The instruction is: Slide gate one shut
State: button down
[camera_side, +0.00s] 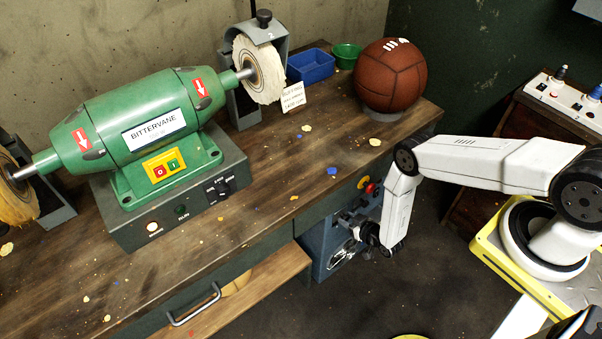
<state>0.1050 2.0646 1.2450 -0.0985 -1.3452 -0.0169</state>
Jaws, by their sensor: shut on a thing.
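A blue-grey unit (316,247) stands under the front edge of the bench, with small dark and metallic fittings on its face. My gripper (352,228) is at that face, at the end of my white arm that bends down past the bench edge. It is small and dark here and is shut on a small part at the unit's front. My gripper and wrist cover much of this part. I cannot make out a gate label, or how far the gate is slid.
A green buffing machine (150,130), a brown leather ball (390,78), a blue tray (310,67) and a green bowl (346,54) stand on the bench. A red button (370,188) is on the bench front. A drawer handle (195,305) projects at lower left. The floor below my wrist is clear.

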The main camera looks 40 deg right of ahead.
jog(key=shift+f, duration=0.15)
dwell(0.6)
jog(key=shift+w+f, duration=0.1)
jog(key=shift+f, duration=2.2)
jog(key=shift+c, duration=1.8)
grip_release()
jog(key=shift+s, duration=0.2)
jog(key=v, duration=0.7)
jog(key=shift+s+r, duration=0.2)
